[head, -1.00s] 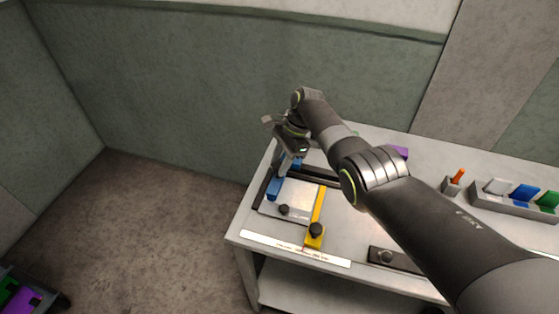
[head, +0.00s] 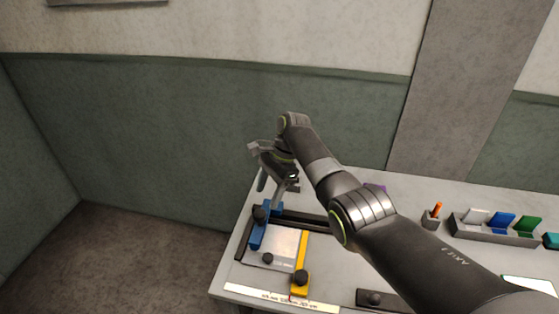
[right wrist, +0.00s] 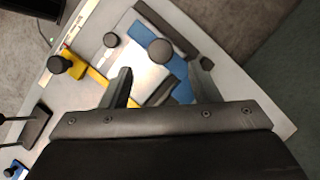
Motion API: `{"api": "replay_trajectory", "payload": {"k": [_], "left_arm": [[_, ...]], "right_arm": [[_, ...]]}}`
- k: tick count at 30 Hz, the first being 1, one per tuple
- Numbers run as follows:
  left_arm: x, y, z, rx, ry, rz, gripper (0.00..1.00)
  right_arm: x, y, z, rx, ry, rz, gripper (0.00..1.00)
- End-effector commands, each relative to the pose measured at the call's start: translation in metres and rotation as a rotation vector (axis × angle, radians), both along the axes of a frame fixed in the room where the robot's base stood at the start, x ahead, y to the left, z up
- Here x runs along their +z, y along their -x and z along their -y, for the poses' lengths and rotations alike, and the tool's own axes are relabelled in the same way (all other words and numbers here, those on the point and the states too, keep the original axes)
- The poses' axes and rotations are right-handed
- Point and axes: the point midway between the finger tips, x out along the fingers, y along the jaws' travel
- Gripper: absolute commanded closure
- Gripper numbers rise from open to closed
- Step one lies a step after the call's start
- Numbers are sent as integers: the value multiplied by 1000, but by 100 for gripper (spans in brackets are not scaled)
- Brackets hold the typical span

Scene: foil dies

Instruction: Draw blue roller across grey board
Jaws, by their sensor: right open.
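The blue roller (head: 259,231) lies along the left side of the grey board (head: 284,245), with a black knob at its far end. In the right wrist view the blue roller (right wrist: 178,72) shows beyond my fingers, beside the bright grey board (right wrist: 148,68). My right gripper (head: 273,188) is open and empty above the roller's far end. In the right wrist view its fingers (right wrist: 162,84) stand apart, with the round black knob seen ahead between them. My left gripper is not in view.
A yellow bar (head: 301,262) with a black knob borders the board's right side. A dark rail (head: 306,220) runs behind it. A tray with coloured cards (head: 496,230) and a holder with an orange item (head: 433,218) stand to the right. A printed strip (head: 277,297) lies along the front edge.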

Motion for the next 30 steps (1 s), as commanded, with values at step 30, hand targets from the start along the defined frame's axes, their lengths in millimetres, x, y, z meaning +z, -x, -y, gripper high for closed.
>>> {"api": "replay_trajectory", "payload": {"k": [30], "left_arm": [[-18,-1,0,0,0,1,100]], "right_arm": [[104,-20,36,-1,0,-2,44]]}}
